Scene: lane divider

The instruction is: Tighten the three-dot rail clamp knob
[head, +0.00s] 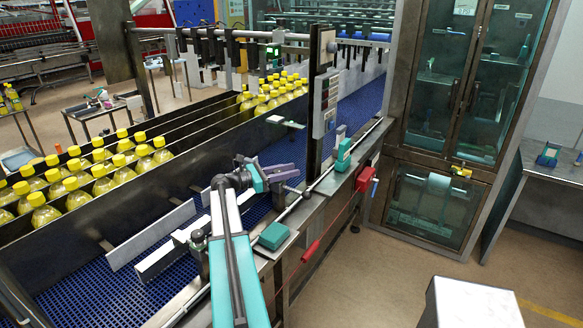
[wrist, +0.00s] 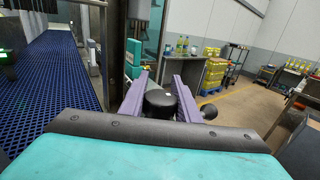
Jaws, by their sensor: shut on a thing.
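My gripper (head: 283,171) has purple fingers and reaches over the side rail of the blue conveyor in the head view. In the wrist view the fingers of my gripper (wrist: 160,92) are closed about a black round knob (wrist: 160,103). The knob sits between the two fingers, near their base in the picture. A smaller black ball end (wrist: 209,111) shows just right of the right finger. In the head view the held knob is hidden by the gripper. I cannot make out any dot marks.
A second dark knob (head: 197,241) stands on the near rail, left of my arm. Teal blocks (head: 274,235) and (head: 343,154) sit along the rail. A post with a control box (head: 325,100) rises behind the gripper. Yellow-capped bottles (head: 100,170) fill the far lanes.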

